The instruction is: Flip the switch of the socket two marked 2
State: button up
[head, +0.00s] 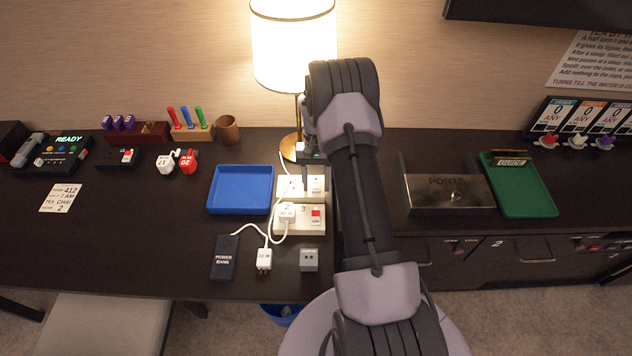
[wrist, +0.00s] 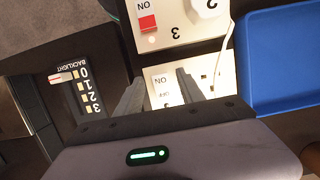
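A white socket block marked 3 (head: 290,226) has a red switch; it also shows upside down in the wrist view (wrist: 180,35). A white plug marked 2 (head: 287,211) sits in it. Behind it is another white socket block (head: 285,186); its number cannot be read. In the wrist view this rear block (wrist: 207,80) shows ON and OFF lettering beside its pale switch area, seen between my fingers. How the switch is set cannot be told. My gripper (wrist: 160,77) is open and empty above that block. In the head view my arm hides most of the gripper.
A blue tray (head: 240,190) lies just left of the blocks. A power bank (head: 224,257), a white plug (head: 264,259) and a grey cube (head: 309,260) lie in front. The lamp (head: 293,45) stands behind. A backlight selector (wrist: 75,90) is close beside my gripper.

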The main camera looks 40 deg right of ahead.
aim_at(316, 190)
jog(key=t+b, duration=0.1)
jog(key=b, duration=0.2)
jog(key=f+t+h+b, duration=0.1)
jog(key=b, duration=0.2)
jog(key=shift+s+a+f, duration=0.2)
jog(key=shift+s, duration=0.05)
notch_tip(316, 190, up, 19)
jog(key=p, duration=0.7)
jog(key=s+a+r+n+t+b, duration=0.1)
jog(key=s+a+r+t, duration=0.2)
jog(key=a+r, duration=1)
jog(key=shift+s+a+h, duration=0.3)
jog(key=shift+s+a, duration=0.25)
jog(key=shift+s, duration=0.95)
jog(key=s+a+r+n+t+y+b, duration=0.1)
jog(key=s+a+r+n+t, duration=0.1)
jog(key=s+a, duration=1)
jog(key=s+t, duration=0.1)
jog(key=s, duration=0.2)
jog(key=shift+a+r+y, duration=0.15)
jog(key=shift+r+y, duration=0.1)
jog(key=shift+y, duration=0.15)
